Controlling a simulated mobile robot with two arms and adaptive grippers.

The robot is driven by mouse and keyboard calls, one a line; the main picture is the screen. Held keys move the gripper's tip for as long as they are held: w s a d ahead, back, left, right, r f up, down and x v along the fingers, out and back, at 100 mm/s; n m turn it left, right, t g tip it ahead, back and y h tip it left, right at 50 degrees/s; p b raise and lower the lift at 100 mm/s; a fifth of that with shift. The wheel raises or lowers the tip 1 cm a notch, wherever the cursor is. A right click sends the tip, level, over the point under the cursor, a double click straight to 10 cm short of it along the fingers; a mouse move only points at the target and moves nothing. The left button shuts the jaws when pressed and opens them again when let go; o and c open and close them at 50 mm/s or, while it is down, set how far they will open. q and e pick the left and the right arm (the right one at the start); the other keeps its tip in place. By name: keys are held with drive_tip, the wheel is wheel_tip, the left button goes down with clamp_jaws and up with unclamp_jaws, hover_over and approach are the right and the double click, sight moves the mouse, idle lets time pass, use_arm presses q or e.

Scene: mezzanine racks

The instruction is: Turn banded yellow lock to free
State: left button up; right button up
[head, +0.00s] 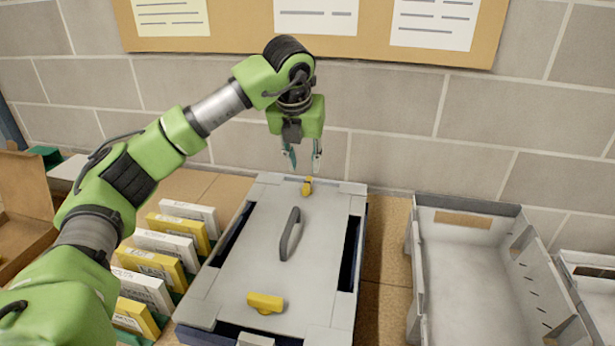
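A grey panel (255,240) lies as a lid on a dark box, with a dark curved handle (290,234) in its middle. One small yellow lock (307,187) sits at the far end of the panel, its long side pointing roughly away from me. A second yellow lock (265,303) sits at the near end and lies crosswise. I cannot make out a band on either lock. My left gripper (303,166) points down just above the far lock, apart from it, with its fingers open and nothing between them. My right gripper is out of view.
Yellow and white boxes (181,235) stand in a row left of the panel. An empty grey crate (416,262) stands to the right, with a strip of bare table between. A brick wall (400,130) with a notice board (375,55) closes the back.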

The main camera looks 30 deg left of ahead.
sight(307, 182)
use_arm(q)
drive_tip(key=p+x, duration=0.1)
drive_tip(key=x, duration=0.7)
drive_tip(key=shift+w, duration=0.15)
clamp_jaws()
